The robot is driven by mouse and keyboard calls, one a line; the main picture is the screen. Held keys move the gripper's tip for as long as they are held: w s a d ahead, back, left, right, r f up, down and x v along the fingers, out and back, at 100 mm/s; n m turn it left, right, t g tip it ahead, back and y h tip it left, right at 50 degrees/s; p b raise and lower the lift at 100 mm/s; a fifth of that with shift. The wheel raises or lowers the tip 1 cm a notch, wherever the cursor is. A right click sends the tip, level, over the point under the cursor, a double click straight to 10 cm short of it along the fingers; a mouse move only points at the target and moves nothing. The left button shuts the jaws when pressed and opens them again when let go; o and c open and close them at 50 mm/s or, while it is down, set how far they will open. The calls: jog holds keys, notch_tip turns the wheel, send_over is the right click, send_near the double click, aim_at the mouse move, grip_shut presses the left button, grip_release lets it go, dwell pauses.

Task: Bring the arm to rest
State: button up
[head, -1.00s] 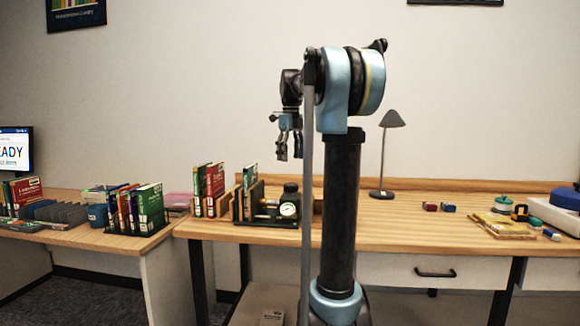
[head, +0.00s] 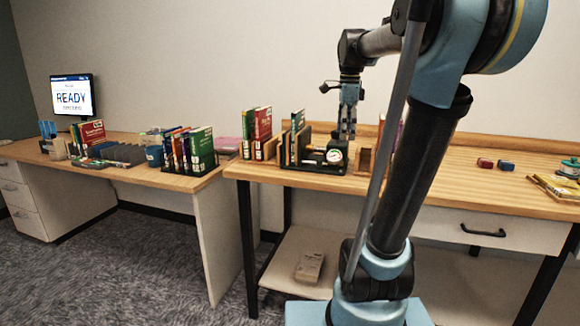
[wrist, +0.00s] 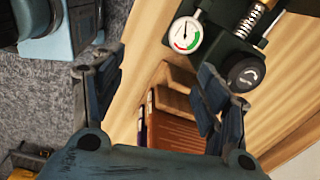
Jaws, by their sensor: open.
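My gripper (head: 347,125) hangs pointing down at the left end of the right-hand wooden desk, in front of the wall. In the wrist view my gripper (wrist: 160,72) has its two fingers wide apart with nothing between them. A device with a round white gauge (head: 334,156) appears just below the fingertips in the head view. In the wrist view the gauge (wrist: 186,35) and a black round cap (wrist: 246,70) lie beyond the fingers. I cannot tell the exact height of the fingers above it. My arm leans across the right of the head view and hides part of the desk.
Upright books (head: 257,135) stand left of the device. A wooden rack (wrist: 180,112) shows between my fingers in the wrist view. The left desk (head: 150,176) bears more books and a monitor (head: 73,95). Carpet is open at lower left.

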jog(key=s+f+n, duration=0.9)
jog(key=s+f, duration=0.2)
jog(key=f, duration=0.2)
jog(key=s+f+n+t, duration=0.1)
jog(key=s+f+n, duration=0.9)
jog(key=f, duration=0.4)
jog(key=shift+s+f, duration=0.3)
jog(key=shift+s, duration=0.5)
jog(key=w+r+n+g, duration=0.1)
jog(key=w+r+n, duration=0.2)
jog(key=w+r, duration=1.6)
jog(key=w+r+n+g, duration=0.1)
jog(key=w+r+n, duration=0.2)
jog(key=w+r, duration=1.6)
jog(key=s+f, duration=0.1)
jog(key=f, duration=0.3)
jog(key=s+f, duration=0.1)
jog(key=f, duration=0.4)
jog(key=s+f, duration=0.1)
jog(key=f, duration=0.4)
jog(key=shift+r, duration=0.1)
jog(key=c, duration=1)
